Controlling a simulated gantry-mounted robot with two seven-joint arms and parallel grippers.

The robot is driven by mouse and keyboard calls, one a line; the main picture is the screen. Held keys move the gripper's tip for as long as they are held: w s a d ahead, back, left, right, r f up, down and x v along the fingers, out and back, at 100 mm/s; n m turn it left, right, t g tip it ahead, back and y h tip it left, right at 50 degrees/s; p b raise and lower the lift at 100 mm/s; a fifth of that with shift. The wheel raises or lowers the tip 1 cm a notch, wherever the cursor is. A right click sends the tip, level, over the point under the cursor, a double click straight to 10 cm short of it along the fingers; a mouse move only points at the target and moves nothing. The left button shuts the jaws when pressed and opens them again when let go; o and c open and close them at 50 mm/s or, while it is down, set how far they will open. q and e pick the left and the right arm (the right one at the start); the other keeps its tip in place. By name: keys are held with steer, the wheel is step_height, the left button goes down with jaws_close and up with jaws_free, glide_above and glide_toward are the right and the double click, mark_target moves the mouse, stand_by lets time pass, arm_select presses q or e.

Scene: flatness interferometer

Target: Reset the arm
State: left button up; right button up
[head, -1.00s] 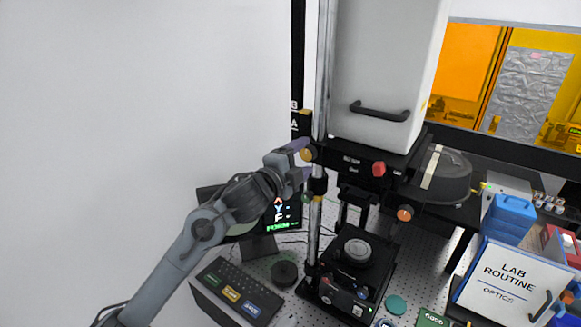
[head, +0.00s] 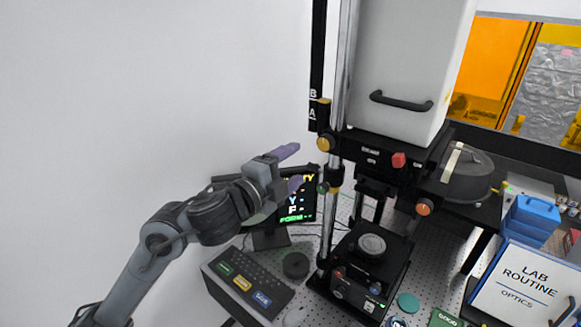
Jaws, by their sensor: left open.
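My left arm comes in from the lower left. Its gripper (head: 292,168) is open and empty, with two purple fingers apart, one above the other. It points right, toward the interferometer's chrome column (head: 338,130), and is left of the brass knob (head: 325,143), apart from it. Behind the lower finger is a monitor (head: 298,206) with coloured text, partly covered by my gripper. The interferometer (head: 410,70) has a white upper housing with a black handle, and a black stage (head: 371,246) with a round grey part below. My right gripper is not in view.
A keyboard console (head: 245,286) with coloured keys and a black puck (head: 295,265) are on the perforated table below my arm. A "LAB ROUTINE" binder (head: 524,286) and blue boxes (head: 532,217) stand at right. The wall side at left is free.

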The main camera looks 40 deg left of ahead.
arm_select(q)
steer(key=s+d+f+n+g+h+p, duration=0.1)
steer(key=s+d+f+n+g+p, duration=0.25)
steer(key=f, duration=0.95)
steer(key=s+d+f+g+p, duration=0.25)
steer(key=s+d+f, duration=0.35)
steer(key=f, duration=0.8)
steer(key=s+f+n+g, duration=0.2)
steer(key=s+n, duration=0.1)
steer(key=s, duration=0.4)
steer(key=s+f+n+g+y+p, duration=0.1)
steer(key=s+f+n+g, duration=0.2)
steer(key=s, duration=0.4)
steer(key=s+a+f+n+g+y, duration=0.1)
steer(key=s+f+n+g, duration=0.2)
steer(key=s+n, duration=0.2)
steer(key=shift+s+p, duration=0.3)
steer(key=shift+s, duration=0.9)
steer(key=shift+a+n, duration=0.1)
steer(key=shift+n, duration=0.15)
steer(key=shift+c, duration=0.4)
